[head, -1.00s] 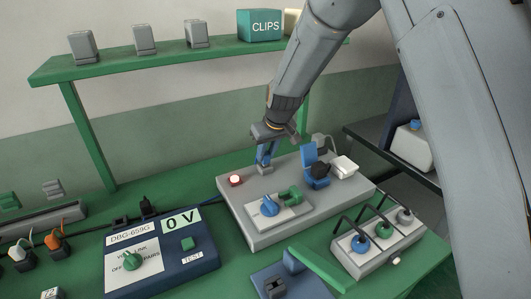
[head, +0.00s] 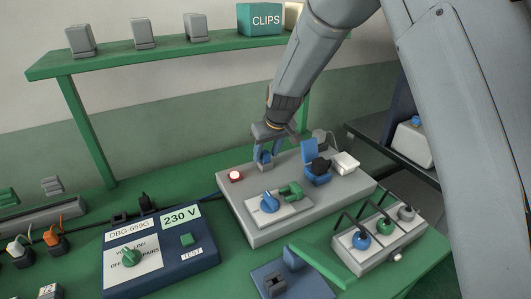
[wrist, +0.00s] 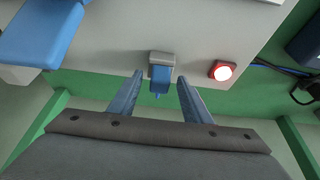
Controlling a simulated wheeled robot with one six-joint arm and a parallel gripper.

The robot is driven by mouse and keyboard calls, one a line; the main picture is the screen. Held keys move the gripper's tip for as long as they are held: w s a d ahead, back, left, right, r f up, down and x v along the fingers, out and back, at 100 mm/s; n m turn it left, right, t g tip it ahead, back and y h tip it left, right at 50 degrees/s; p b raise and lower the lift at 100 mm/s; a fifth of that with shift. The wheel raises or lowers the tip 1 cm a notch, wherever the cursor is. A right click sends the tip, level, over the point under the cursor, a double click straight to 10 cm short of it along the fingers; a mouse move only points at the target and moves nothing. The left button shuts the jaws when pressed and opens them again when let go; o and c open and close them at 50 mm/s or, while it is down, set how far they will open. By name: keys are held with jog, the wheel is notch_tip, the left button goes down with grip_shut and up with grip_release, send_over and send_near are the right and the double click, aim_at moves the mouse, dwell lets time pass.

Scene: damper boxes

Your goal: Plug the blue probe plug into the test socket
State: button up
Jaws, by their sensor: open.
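The blue probe plug (wrist: 160,80) stands in a small grey socket (wrist: 162,58), apparently the test socket, at the back left of the grey panel (head: 255,233). The plug (head: 265,157) also shows between the fingers in the head view. My gripper (head: 264,165) is open around it. In the wrist view, a finger stands on each side of the plug with visible gaps. How deep the plug sits cannot be told. The blue tester (head: 205,259) reads 230 V on its display (head: 181,216).
A lit red lamp (head: 235,176) is close beside the socket. A blue knob (head: 269,203), a green part (head: 291,190) and an open blue cover (head: 309,150) are on the panel. A block (head: 365,263) with blue, green and grey knobs stands front right.

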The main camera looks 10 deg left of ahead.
jog(key=shift+r, duration=0.15)
jog(key=b+v, duration=0.2)
jog(key=v, duration=0.5)
jog(key=s+d+f+m+g+h, duration=0.1)
jog(key=s+d+m, duration=0.1)
jog(key=s+d, duration=0.5)
jog(key=s+d+m+h, duration=0.15)
jog(key=s+d, duration=0.25)
jog(key=d, duration=0.8)
jog(key=s+d+f+m+g, duration=0.1)
jog(key=s+d+m, duration=0.1)
jog(key=s+d, duration=0.3)
jog(key=s+d+f+m, duration=0.2)
jog(key=s+d, duration=0.4)
jog(key=s, duration=0.5)
jog(key=shift+g, duration=0.4)
